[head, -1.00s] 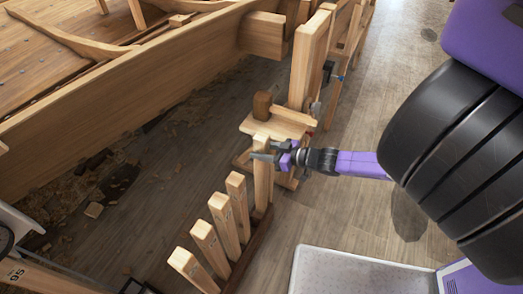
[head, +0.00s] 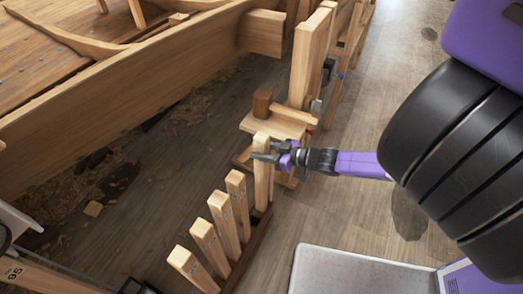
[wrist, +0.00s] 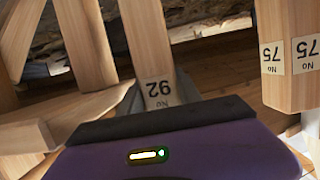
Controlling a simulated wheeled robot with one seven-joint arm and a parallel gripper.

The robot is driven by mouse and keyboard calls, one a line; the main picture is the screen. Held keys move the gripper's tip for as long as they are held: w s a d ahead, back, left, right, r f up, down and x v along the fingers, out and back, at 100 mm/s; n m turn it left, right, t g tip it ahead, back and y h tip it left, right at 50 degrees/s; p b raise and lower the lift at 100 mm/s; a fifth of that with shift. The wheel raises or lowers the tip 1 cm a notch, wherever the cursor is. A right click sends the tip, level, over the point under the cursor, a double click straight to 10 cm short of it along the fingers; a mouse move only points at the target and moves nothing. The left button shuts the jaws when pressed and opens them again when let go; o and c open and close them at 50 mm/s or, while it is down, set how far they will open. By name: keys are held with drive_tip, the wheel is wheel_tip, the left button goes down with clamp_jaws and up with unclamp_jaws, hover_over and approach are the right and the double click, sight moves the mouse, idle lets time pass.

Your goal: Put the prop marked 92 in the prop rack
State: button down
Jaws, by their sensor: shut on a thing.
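The prop marked 92 (wrist: 145,45) is a pale wooden post; its label shows upside down in the wrist view, right at my jaws. In the head view this prop (head: 262,180) stands near upright at the far end of the prop rack (head: 252,245), a dark low base. Its lower end meets the rack's end there; I cannot tell whether it is fully seated. My gripper (head: 266,157) is shut on the prop near its top, reaching in from the right. Several other pale props (head: 222,224) stand in a row in the rack, nearer and to the left.
A timber marked 75 (wrist: 288,50) is close on the right in the wrist view. A small wooden stand with a mallet-like block (head: 262,103) is just behind my gripper. The wooden hull (head: 130,95) fills the upper left.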

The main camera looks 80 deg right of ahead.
drive_tip(key=c, duration=0.7)
unclamp_jaws()
drive_tip(key=shift+c, duration=0.2)
drive_tip(key=shift+f, duration=0.1)
drive_tip(key=shift+p+v, duration=0.55)
drive_tip(key=shift+v, duration=3.35)
drive_tip(key=shift+a, duration=0.15)
